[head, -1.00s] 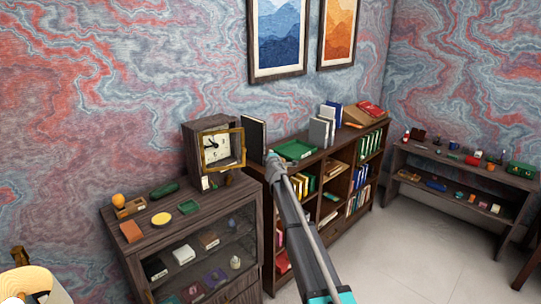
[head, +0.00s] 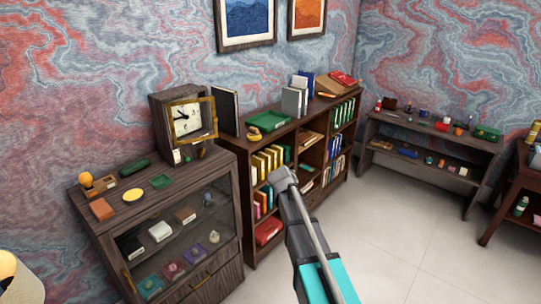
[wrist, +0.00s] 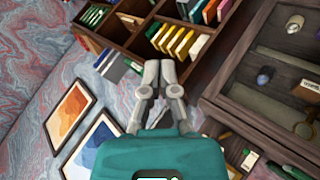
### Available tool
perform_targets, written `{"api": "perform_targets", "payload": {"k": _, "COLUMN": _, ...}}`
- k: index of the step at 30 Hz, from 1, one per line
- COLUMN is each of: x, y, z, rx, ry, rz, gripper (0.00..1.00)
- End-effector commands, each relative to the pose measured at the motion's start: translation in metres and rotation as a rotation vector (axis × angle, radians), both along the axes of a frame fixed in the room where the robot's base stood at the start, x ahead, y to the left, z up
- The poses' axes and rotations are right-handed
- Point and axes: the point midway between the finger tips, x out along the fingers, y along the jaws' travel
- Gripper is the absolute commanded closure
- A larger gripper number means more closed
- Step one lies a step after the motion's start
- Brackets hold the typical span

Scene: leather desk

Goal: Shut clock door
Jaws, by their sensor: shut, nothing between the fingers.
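The clock (head: 158,118) is a dark wooden box with a pale dial, standing on top of the display cabinet in the head view. Its gold-framed door (head: 214,118) stands at the front, its right edge out past the box, so it looks partly open. My gripper (head: 282,178) is to the right of the clock and lower, in front of the bookcase, apart from the door. In the wrist view my gripper (wrist: 158,75) has its fingers together with nothing between them. I cannot make out the clock in the wrist view.
The display cabinet (head: 225,215) holds small items behind glass, with a yellow dish (head: 133,195) and other items on top. A bookcase (head: 330,125) stands right of it, with a green tray (head: 267,122) on top. Open floor (head: 400,240) lies to the right.

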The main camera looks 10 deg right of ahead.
Motion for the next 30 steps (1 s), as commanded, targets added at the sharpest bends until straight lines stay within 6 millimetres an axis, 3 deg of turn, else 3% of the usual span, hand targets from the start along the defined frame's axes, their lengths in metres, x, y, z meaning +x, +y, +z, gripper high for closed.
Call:
{"api": "perform_targets", "payload": {"k": 1, "x": -0.038, "y": -0.008, "z": -0.019, "rx": 0.057, "ry": 0.055, "rz": -0.054, "gripper": 1.00}}
{"api": "perform_targets", "payload": {"k": 9, "x": -0.190, "y": -0.017, "z": -0.085, "rx": 0.343, "ry": 0.375, "rz": -0.313, "gripper": 1.00}}
{"api": "perform_targets", "payload": {"k": 15, "x": -0.277, "y": -0.007, "z": -0.107, "rx": 0.487, "ry": 0.574, "rz": -0.434, "gripper": 1.00}}
{"api": "perform_targets", "payload": {"k": 18, "x": -0.301, "y": -0.003, "z": -0.111, "rx": 0.527, "ry": 0.637, "rz": -0.467, "gripper": 1.00}}
{"api": "perform_targets", "payload": {"k": 21, "x": -0.314, "y": 0.000, "z": -0.113, "rx": 0.549, "ry": 0.672, "rz": -0.483, "gripper": 1.00}}
{"api": "perform_targets", "payload": {"k": 30, "x": -0.317, "y": 0.001, "z": -0.113, "rx": 0.555, "ry": 0.685, "rz": -0.490, "gripper": 1.00}}
